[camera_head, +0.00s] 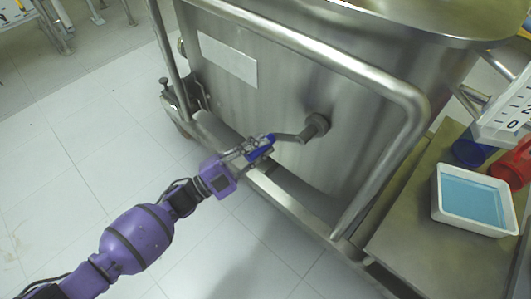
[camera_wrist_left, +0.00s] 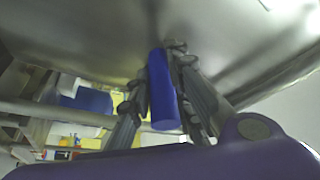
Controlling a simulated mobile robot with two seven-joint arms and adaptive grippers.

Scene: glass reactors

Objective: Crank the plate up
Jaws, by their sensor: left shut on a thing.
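A steel crank (camera_head: 300,135) sticks out from a round hub on the side of a large steel vessel (camera_head: 270,95). Its blue handle (camera_head: 261,151) is held by my left gripper (camera_head: 254,149), which reaches in from the lower left. In the left wrist view the blue handle (camera_wrist_left: 162,90) stands between the two grey fingers of the left gripper (camera_wrist_left: 160,100), which is shut on it. The metal plate (camera_head: 425,240) beside the vessel shows at the right, low and flat. My right gripper is not in view.
A white tray (camera_head: 437,207) with blue liquid sits on the plate. A blue cup (camera_head: 470,152), a red container (camera_head: 515,165) and a white numbered scale (camera_head: 508,112) are at the right. A bent steel rail (camera_head: 400,95) runs around the vessel.

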